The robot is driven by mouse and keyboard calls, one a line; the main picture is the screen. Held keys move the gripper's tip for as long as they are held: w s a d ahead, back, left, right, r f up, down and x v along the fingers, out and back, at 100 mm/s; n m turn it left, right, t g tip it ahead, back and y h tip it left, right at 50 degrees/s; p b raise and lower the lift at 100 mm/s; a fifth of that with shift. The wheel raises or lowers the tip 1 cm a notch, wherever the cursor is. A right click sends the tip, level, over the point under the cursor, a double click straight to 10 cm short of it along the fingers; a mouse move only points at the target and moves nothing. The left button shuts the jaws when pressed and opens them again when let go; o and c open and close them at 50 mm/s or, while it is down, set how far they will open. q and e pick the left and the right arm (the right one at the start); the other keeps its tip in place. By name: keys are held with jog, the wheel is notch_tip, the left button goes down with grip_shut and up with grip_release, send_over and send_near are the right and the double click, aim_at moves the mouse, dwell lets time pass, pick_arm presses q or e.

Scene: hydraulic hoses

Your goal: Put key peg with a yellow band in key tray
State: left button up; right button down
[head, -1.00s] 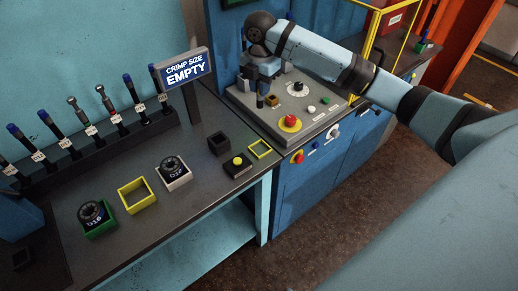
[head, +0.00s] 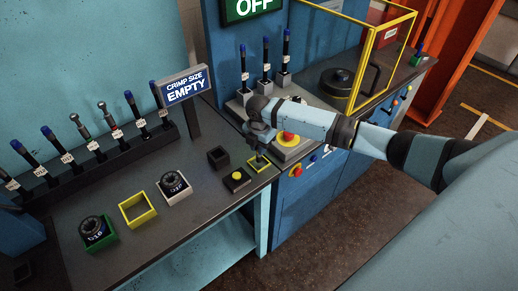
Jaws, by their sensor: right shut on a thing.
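My right gripper (head: 260,148) is shut on a small dark thing, probably the key peg (head: 260,158), mostly hidden by the fingers. I cannot make out a yellow band on it. Whether the peg touches the tray floor I cannot tell. My left gripper is not in view.
Next to the tray are a black block with a yellow button (head: 237,179) and a dark open box (head: 218,157). Green (head: 100,243), yellow (head: 137,209) and white (head: 175,187) boxes stand further left. The control panel (head: 289,151) is behind my arm.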

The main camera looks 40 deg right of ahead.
jog(key=shift+f, duration=0.85)
jog(key=c, duration=1)
grip_release()
jog(key=shift+f, duration=0.15)
